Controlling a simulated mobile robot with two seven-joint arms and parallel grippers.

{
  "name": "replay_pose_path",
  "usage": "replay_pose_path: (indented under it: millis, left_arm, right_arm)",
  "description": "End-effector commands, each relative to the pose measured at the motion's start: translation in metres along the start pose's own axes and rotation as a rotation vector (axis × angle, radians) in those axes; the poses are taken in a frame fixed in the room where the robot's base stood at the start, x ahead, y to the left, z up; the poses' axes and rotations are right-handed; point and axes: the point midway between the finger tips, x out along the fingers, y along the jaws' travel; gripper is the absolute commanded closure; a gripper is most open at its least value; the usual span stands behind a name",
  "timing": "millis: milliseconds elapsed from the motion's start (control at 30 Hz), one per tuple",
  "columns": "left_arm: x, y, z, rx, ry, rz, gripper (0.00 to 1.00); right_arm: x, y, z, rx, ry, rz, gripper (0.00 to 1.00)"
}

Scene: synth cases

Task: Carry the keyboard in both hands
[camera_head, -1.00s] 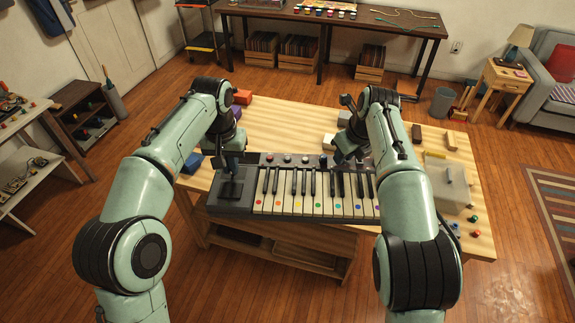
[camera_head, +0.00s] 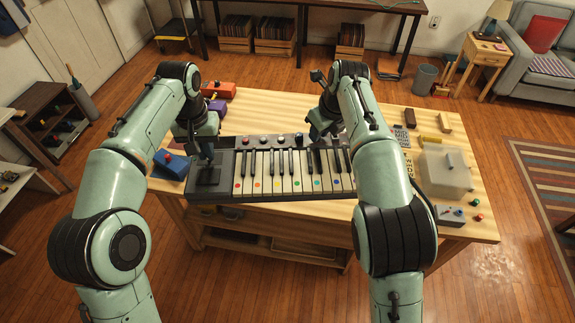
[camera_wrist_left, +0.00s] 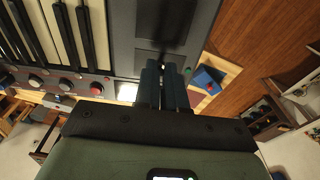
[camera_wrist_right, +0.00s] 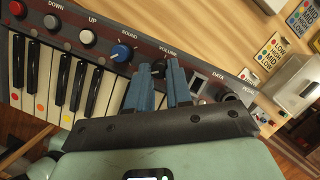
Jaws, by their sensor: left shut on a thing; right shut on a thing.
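The keyboard (camera_head: 262,172) is a long dark instrument with white and black keys, coloured dots and a row of knobs. It looks roughly level over the front of the wooden table; the gap beneath is hard to judge. My left gripper (camera_head: 206,156) is shut on the keyboard's left end, beside a dark panel; its fingers (camera_wrist_left: 166,84) show at that edge. My right gripper (camera_head: 320,132) is shut on the keyboard's back edge towards the right; its fingers (camera_wrist_right: 160,84) sit near the volume knob. My right arm hides the keyboard's right end in the head view.
The wooden table (camera_head: 270,103) holds a blue box (camera_head: 171,165) at left, orange (camera_head: 218,89) and purple (camera_head: 216,107) boxes behind, and a clear case (camera_head: 444,170) and grey box (camera_head: 449,215) at right. Floor is open right of the table.

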Motion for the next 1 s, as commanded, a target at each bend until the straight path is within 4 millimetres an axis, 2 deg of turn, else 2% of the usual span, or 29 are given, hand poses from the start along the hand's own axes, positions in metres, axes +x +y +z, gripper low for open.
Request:
replay_pose_path:
  millis: [33,567,767,1000]
  left_arm:
    - [-0.002,-0.004,0.000,-0.005,0.004,-0.005,1.00]
    - [-0.001,-0.004,0.000,-0.004,0.003,-0.005,1.00]
    - [0.011,-0.003,0.002,0.005,0.001,-0.005,1.00]
    - [0.036,0.001,0.004,0.027,0.000,-0.003,1.00]
  right_arm:
    - [-0.003,-0.005,-0.001,0.004,-0.001,-0.011,1.00]
    - [-0.002,-0.005,-0.002,0.005,-0.001,-0.011,1.00]
    - [0.009,-0.004,-0.009,0.013,0.001,-0.012,1.00]
    - [0.030,-0.002,-0.026,0.033,0.003,-0.018,1.00]
